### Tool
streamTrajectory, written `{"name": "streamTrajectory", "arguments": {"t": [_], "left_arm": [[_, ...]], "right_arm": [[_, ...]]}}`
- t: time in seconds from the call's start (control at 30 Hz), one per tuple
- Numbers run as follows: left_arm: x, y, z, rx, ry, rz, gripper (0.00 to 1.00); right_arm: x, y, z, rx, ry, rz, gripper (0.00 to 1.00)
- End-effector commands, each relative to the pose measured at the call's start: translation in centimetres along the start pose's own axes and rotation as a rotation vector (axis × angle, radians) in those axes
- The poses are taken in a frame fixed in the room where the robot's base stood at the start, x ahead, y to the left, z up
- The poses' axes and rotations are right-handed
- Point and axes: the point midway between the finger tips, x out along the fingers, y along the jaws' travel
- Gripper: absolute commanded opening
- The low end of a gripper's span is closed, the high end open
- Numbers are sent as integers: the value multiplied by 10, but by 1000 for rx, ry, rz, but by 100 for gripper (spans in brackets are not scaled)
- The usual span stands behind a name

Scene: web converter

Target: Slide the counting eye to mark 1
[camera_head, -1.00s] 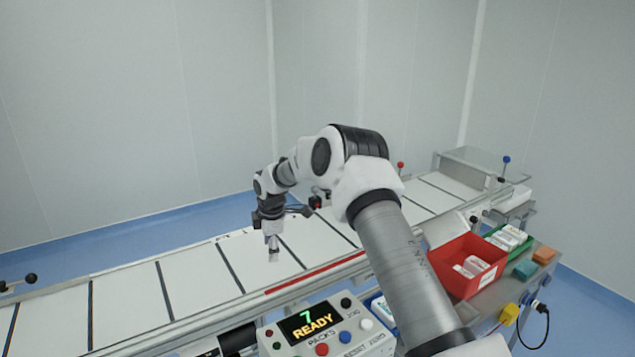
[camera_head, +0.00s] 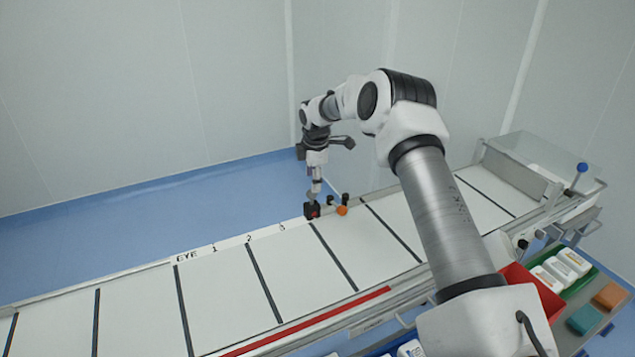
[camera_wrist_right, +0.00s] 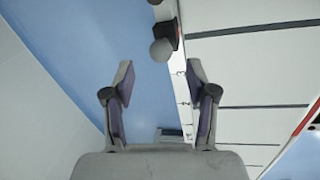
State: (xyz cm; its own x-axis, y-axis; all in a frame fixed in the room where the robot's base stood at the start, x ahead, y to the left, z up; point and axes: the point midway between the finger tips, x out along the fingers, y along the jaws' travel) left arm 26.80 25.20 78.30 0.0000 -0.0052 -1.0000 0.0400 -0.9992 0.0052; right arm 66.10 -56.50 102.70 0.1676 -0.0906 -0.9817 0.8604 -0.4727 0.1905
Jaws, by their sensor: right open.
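The counting eye (camera_head: 311,211) is a small black block with a red spot on the conveyor's far rail. In the head view it sits right of the printed mark 3 (camera_head: 282,228); mark 2 (camera_head: 249,238) and mark 1 (camera_head: 214,248) lie further left. My right gripper (camera_head: 315,192) points down, just above or behind the eye; contact is unclear there. In the right wrist view, my right gripper (camera_wrist_right: 160,85) is open and empty. A grey ball knob (camera_wrist_right: 162,52) by the dark block (camera_wrist_right: 166,30) lies beyond the fingertips, not between them. My left gripper is not in view.
An orange knob (camera_head: 342,211) and dark knobs stand just right of the eye. The white belt (camera_head: 220,290) with dark cross bars is clear. A red bin (camera_head: 532,290) and a green tray (camera_head: 585,285) with white packs are at right. The rail left of the eye looks free.

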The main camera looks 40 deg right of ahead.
Motion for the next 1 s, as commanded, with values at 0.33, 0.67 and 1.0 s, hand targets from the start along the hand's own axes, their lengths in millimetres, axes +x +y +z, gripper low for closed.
{"name": "streamTrajectory", "arguments": {"t": [0.33,0.67,1.0], "left_arm": [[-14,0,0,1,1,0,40],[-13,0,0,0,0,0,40],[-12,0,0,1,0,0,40]], "right_arm": [[53,0,0,1,-1,0,57],[55,0,0,1,0,1,22],[57,-2,-2,1,0,-3,0]]}}
